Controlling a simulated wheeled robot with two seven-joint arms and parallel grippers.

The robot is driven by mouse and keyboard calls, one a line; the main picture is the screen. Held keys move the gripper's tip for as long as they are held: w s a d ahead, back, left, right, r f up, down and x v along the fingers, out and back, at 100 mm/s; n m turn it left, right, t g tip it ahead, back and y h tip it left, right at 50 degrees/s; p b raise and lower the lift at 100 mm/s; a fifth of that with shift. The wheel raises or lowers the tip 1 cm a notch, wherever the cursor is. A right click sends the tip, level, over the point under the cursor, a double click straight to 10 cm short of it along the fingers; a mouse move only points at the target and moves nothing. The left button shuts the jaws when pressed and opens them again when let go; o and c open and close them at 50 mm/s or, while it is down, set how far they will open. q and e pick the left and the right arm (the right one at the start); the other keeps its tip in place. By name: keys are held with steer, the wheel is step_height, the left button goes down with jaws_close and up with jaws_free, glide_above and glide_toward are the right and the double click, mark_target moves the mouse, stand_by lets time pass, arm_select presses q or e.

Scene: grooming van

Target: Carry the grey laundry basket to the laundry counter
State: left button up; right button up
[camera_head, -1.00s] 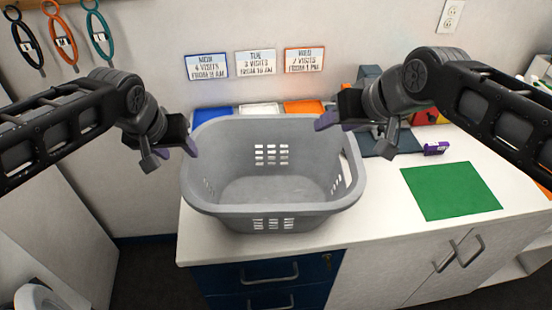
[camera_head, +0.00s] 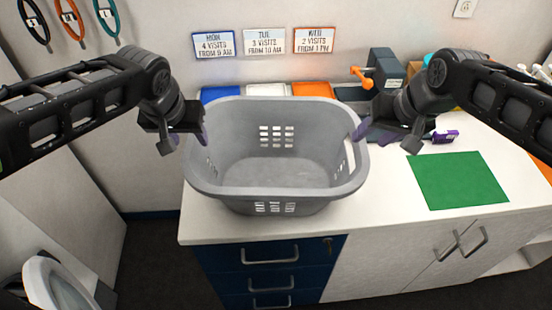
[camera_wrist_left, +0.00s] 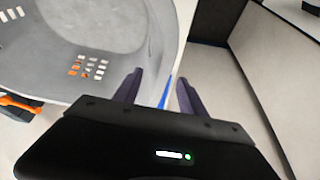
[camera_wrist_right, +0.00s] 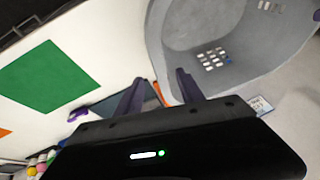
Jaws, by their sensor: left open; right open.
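The grey laundry basket (camera_head: 275,205) stands upright and empty on the white counter (camera_head: 400,218), near its left end. It also shows in the left wrist view (camera_wrist_left: 110,40) and the right wrist view (camera_wrist_right: 200,35). My left gripper (camera_head: 203,135) is open at the basket's left rim; in the left wrist view its fingers (camera_wrist_left: 158,90) sit on either side of the rim's edge. My right gripper (camera_head: 360,128) is open at the right rim; in the right wrist view its fingers (camera_wrist_right: 160,90) point at the rim. I cannot tell whether the fingers touch it.
A green mat (camera_head: 458,180) lies on the counter to the right, with a purple object (camera_head: 445,136) behind it. Blue, white and orange trays (camera_head: 265,90) stand behind the basket. A grey device with an orange handle (camera_head: 385,75) is at the back. Blue drawers (camera_head: 270,270) are below.

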mark_target(196, 149)
arm_select(q)
steer(key=x, duration=0.7)
steer(key=shift+w+f, duration=0.1)
arm_select(e)
steer(key=x, duration=0.7)
steer(key=shift+f, duration=0.1)
arm_select(q)
steer(key=shift+c, duration=0.2)
arm_select(e)
steer(key=shift+c, duration=0.2)
arm_select(q)
steer(key=shift+a, duration=0.15)
steer(key=c, duration=0.9)
arm_select(e)
steer(key=c, duration=0.9)
arm_select(q)
jaws_close()
arm_select(e)
jaws_close()
steer(key=shift+d, duration=0.1)
